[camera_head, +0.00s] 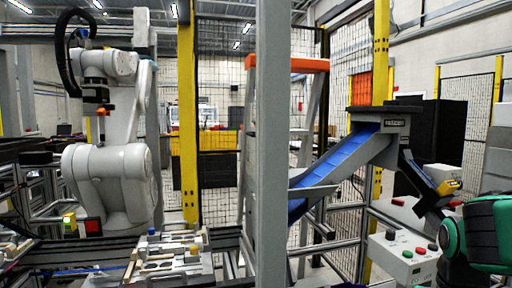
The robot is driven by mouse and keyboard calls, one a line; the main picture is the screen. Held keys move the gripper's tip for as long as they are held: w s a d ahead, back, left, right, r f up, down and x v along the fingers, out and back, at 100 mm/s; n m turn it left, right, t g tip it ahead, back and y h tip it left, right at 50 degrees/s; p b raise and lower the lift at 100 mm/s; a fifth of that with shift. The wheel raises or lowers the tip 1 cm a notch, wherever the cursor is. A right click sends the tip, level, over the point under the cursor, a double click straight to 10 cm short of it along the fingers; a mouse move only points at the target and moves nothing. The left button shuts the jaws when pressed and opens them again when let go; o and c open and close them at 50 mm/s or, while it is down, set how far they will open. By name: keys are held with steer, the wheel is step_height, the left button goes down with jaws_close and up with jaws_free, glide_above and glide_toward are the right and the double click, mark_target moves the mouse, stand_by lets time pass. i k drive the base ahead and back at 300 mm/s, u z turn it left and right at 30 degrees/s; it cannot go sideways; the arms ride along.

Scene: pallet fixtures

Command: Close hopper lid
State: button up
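The hopper (392,123) is a grey box with a dark top plate and a small label, at the upper end of a blue chute (335,170) right of centre. A dark slanted panel (418,172) hangs down to the right from the hopper's side, with a yellow piece (448,187) at its lower end. It looks like the lid standing open, but I cannot be sure. My green and black arm comes in from the right edge. Its dark end, my gripper (428,204), is close below the panel. Its fingers are not clear, and I cannot tell whether it touches the panel.
A white control box (405,258) with coloured buttons stands below my arm. A grey post (270,140) rises in front, left of the chute. A white robot arm (110,180) stands at the left, behind a fixture table (170,262). Mesh fencing is behind.

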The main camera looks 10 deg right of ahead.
mark_target(251, 130)
steer(key=u, duration=0.1)
steer(key=i, duration=0.45)
steer(key=z, duration=1.2)
steer(key=k, duration=1)
steer(key=u, duration=1.2)
steer(key=i, duration=0.95)
steer(key=u, duration=0.05)
